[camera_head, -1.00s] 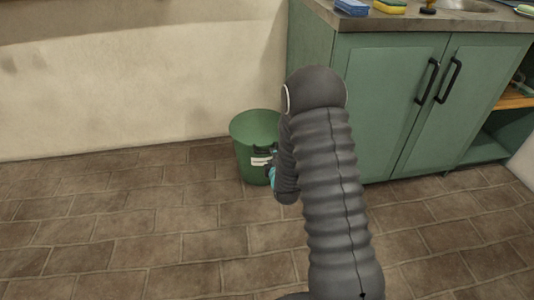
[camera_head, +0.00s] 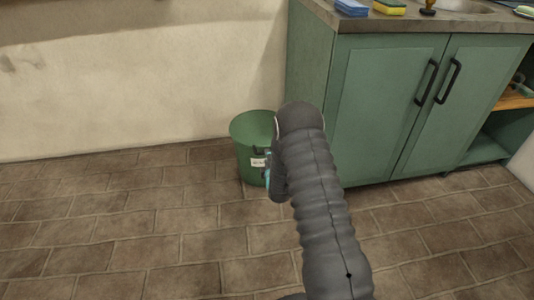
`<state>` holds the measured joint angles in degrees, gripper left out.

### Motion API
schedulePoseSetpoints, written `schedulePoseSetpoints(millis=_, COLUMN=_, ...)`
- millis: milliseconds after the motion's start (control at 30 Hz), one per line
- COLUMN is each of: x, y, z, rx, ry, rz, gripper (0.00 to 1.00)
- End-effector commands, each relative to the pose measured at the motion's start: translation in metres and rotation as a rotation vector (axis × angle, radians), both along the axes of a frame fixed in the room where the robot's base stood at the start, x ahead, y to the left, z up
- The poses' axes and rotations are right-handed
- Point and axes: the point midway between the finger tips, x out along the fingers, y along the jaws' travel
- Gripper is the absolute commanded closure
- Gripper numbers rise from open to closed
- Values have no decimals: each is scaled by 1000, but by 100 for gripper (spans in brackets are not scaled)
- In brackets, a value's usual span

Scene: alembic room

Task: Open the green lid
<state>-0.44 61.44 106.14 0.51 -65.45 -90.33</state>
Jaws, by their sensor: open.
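A green bin (camera_head: 246,150) stands on the floor against the wall, left of the green cabinet. Its green lid (camera_head: 250,124) lies closed on top, and a white label shows on its front. My gripper (camera_head: 262,166) is at the bin's right front side, below the lid, with only small dark and teal parts showing. My dark ribbed arm hides the right part of the bin and most of the gripper. I cannot tell if the gripper touches the bin.
A green cabinet (camera_head: 383,105) with two black handles stands to the right. Its counter (camera_head: 420,22) holds a blue sponge (camera_head: 352,7), a yellow-green sponge (camera_head: 390,7) and a sink. The tiled floor (camera_head: 130,235) at the left and front is clear.

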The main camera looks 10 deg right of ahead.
Motion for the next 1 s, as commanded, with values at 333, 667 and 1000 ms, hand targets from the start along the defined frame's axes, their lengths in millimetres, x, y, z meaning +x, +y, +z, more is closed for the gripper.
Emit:
schedulePoseSetpoints(millis=333, x=37, y=0, z=-8, rx=0, ry=0, rz=0, gripper=59)
schedulePoseSetpoints(millis=667, x=40, y=0, z=-9, rx=0, ry=0, rz=0, gripper=59)
schedulePoseSetpoints(millis=1000, x=40, y=0, z=-9, rx=0, ry=0, rz=0, gripper=100)
